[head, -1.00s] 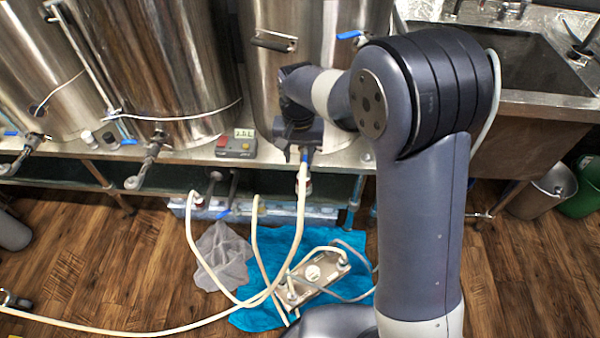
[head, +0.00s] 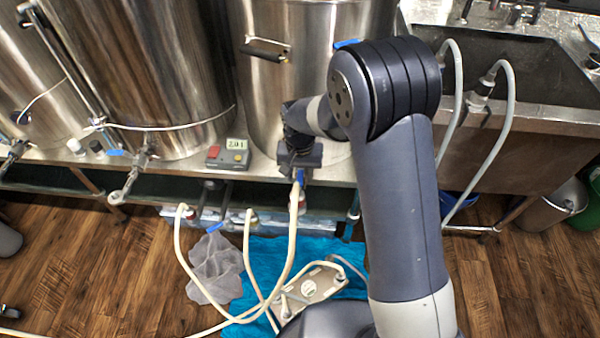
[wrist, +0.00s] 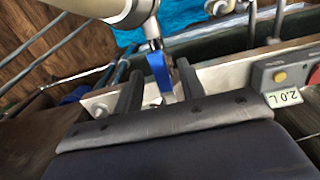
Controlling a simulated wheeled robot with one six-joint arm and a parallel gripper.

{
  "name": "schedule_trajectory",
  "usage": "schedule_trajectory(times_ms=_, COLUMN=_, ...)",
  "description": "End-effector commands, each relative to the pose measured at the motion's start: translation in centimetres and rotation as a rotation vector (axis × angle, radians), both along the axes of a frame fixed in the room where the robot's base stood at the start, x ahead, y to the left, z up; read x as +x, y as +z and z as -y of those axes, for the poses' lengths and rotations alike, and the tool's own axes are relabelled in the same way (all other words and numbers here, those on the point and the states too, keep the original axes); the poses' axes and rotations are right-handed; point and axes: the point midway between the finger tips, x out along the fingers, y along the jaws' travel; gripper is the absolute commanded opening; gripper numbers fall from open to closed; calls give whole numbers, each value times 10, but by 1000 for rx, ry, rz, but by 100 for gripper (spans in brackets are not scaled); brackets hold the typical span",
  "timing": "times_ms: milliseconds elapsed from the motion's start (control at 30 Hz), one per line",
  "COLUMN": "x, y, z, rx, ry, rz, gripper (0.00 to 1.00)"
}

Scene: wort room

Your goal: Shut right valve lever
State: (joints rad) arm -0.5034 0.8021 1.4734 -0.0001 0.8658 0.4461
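The valve with a blue lever (head: 300,177) is at the bench's front edge, below the right steel kettle, with a cream hose running down from it. In the wrist view the blue lever (wrist: 159,72) stands between my two dark fingers, closer to the right one. My gripper (head: 300,168) is at this valve in the head view, and its body hides most of the valve. In the wrist view my gripper (wrist: 158,88) is open, with gaps beside the lever. Contact with the lever cannot be told.
A control box (head: 228,154) with a "2.0 L" label sits on the bench to the left. Steel kettles (head: 170,75) stand behind. A sink (head: 530,65) is at the right. Hoses, a blue towel (head: 325,250) and a plate device (head: 312,285) lie on the floor below.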

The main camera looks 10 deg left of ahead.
Motion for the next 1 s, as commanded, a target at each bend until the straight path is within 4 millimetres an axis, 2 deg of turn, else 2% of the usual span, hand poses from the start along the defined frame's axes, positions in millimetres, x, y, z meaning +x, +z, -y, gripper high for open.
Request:
schedule_trajectory(times_ms=133, x=0, y=0, z=0, rx=0, ry=0, rz=0, gripper=37)
schedule_trajectory(times_ms=600, x=0, y=0, z=0, rx=0, ry=0, rz=0, gripper=0)
schedule_trajectory(times_ms=1000, x=0, y=1, z=0, rx=0, ry=-3, rz=0, gripper=0)
